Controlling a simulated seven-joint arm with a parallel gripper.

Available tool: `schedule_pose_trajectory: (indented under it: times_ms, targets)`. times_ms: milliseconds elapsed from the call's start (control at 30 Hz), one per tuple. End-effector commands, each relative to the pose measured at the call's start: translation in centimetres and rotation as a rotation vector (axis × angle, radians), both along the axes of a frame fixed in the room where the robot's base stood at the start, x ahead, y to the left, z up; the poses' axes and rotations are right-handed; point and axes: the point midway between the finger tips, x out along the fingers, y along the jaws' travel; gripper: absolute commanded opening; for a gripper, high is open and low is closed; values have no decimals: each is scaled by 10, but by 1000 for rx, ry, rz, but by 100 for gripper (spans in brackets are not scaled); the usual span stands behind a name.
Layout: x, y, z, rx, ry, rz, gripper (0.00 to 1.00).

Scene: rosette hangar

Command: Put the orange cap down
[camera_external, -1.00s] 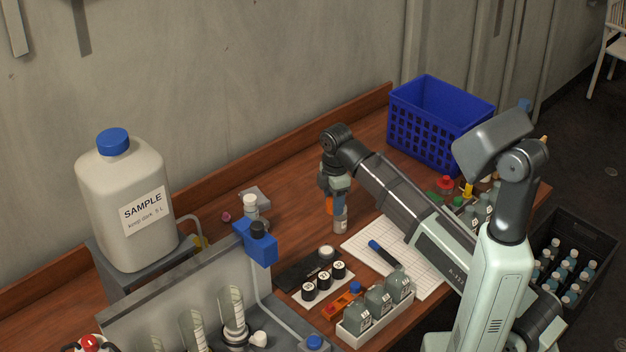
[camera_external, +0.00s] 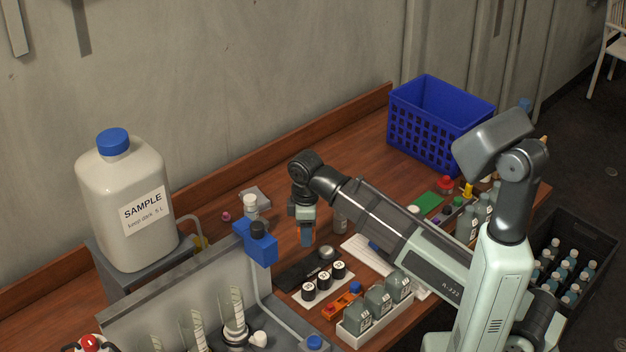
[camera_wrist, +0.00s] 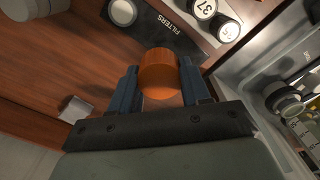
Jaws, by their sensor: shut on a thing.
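The orange cap (camera_wrist: 159,73) is between the two fingers of my gripper (camera_wrist: 160,86) in the wrist view. My gripper is shut on it. In the external view my gripper (camera_external: 306,238) points down over the wooden bench, left of a grey capped bottle, and a bit of the orange cap (camera_external: 305,232) shows between the fingers. Bare wood lies around the cap in the wrist view. I cannot tell whether the cap touches the bench.
A blue block (camera_external: 255,244) stands to the left. A blue basket (camera_external: 430,125) stands at the back right. Bare bench (camera_external: 285,190) lies behind.

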Motion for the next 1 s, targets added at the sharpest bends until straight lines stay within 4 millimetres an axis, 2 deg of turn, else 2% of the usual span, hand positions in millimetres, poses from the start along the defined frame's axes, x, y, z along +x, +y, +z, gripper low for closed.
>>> schedule_pose_trajectory:
  times_ms: [200,367,733,1000]
  targets:
    - [0,0,0,-1,1,-144,19]
    - [0,-1,-5,-2,1,-175,19]
    - [0,-1,-54,-2,1,-175,19]
    - [0,-1,-70,-1,1,-175,19]
